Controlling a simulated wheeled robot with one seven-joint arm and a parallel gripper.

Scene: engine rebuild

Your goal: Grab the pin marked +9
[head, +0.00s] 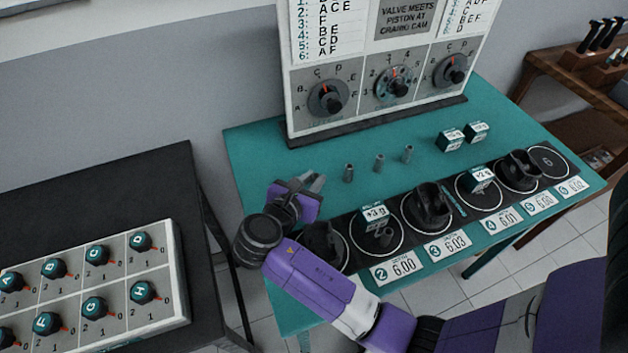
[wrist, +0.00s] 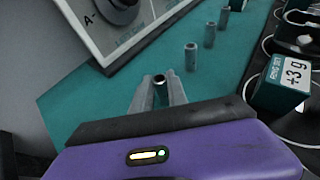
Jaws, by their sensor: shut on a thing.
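My gripper (head: 314,184) is at the left end of the teal table, low over it. In the wrist view its fingers (wrist: 158,92) are shut on a small grey metal pin (wrist: 159,82); no mark on this pin can be read. Several similar pins stand upright in a row beyond it: the nearest (head: 348,172), a middle one (head: 379,163) and a far one (head: 407,154). They also show in the wrist view, the nearest pin (wrist: 190,57) apart from the fingers. I cannot read +9 on any of them.
A +3 g block (head: 376,214) and another block (head: 481,178) sit among black pistons (head: 430,205) on the dark strip. Two tagged blocks (head: 452,138) stand behind. A dial panel (head: 360,70) rises at the back. A knob box (head: 90,285) is at left.

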